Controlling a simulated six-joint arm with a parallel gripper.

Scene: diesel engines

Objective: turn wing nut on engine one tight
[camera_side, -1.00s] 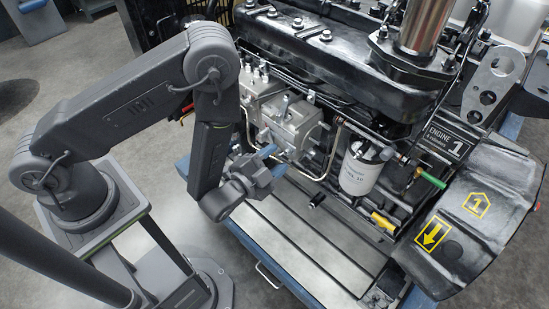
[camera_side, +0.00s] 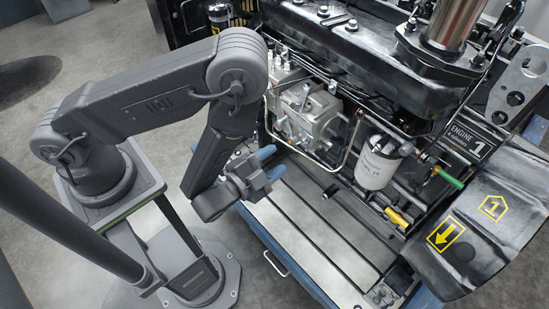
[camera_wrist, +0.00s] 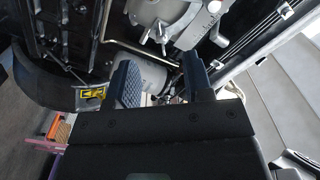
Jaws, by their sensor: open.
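Engine one (camera_side: 360,45) is a black diesel block with an "ENGINE 1" plate (camera_side: 466,139) at its right end. A grey metal housing (camera_side: 308,112) is on its near side. In the wrist view a small silver pronged part (camera_wrist: 161,36), which looks like the wing nut, sticks out from the grey housing (camera_wrist: 178,12). I cannot pick it out clearly in the side view. My gripper (camera_side: 270,163) is open and empty, in front of and below the housing, apart from it. In the wrist view its two dark blue fingers (camera_wrist: 159,72) are spread, with the pronged part beyond them.
A white filter canister (camera_side: 378,166), a green handle (camera_side: 450,178) and a yellow handle (camera_side: 397,217) are to the right of my gripper. A thin metal pipe (camera_side: 349,150) runs beside the housing. The ribbed tray (camera_side: 310,225) below the engine is mostly clear.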

